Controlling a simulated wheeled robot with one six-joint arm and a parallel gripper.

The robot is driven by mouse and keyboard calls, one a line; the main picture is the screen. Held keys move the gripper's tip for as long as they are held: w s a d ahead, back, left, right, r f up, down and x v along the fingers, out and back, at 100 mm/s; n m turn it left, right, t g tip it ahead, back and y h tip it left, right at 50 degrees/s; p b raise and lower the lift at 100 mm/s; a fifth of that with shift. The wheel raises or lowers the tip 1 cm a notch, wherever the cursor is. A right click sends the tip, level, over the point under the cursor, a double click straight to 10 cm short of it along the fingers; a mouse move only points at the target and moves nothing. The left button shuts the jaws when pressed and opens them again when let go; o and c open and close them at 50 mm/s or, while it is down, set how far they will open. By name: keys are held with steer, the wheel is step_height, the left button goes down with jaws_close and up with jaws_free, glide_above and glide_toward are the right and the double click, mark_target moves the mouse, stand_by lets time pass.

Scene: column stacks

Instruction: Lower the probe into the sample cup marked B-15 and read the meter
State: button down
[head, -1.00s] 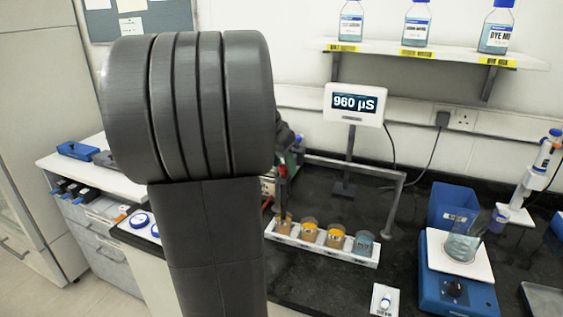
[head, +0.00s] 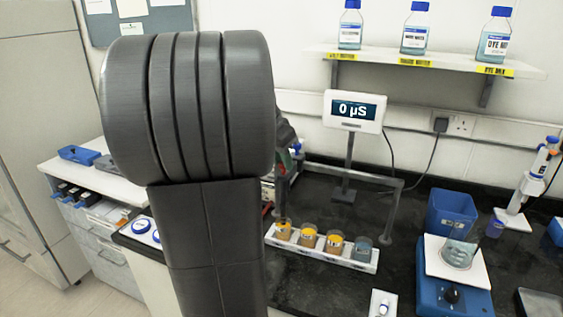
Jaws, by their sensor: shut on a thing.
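The meter (head: 354,110) stands on a post at the back of the bench and reads 0 µS. Several sample cups stand in a white rack (head: 318,255): the left cup (head: 283,231), others with amber contents, and a grey-blue cup (head: 363,249) at the right end. Their marks are too small to read, so I cannot tell which is B-15. My gripper (head: 286,158) is mostly hidden behind my arm, above and behind the rack's left end. It is shut on the probe, of which little shows. No probe shows in any cup.
A grey rail frame (head: 355,175) runs behind the rack. To the right are a blue stirrer (head: 455,295) with a beaker (head: 459,250), a blue bin (head: 451,210) and a pipette stand (head: 515,218). A shelf (head: 430,58) with bottles hangs above.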

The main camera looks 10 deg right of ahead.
steer(key=shift+r+p, duration=0.6)
steer(key=shift+r, duration=1)
steer(key=shift+w+r, duration=0.1)
steer(key=c, duration=1.2)
jaws_free()
steer(key=v, duration=1.3)
steer(key=shift+s+a+r, duration=0.2)
steer(key=shift+r, duration=0.05)
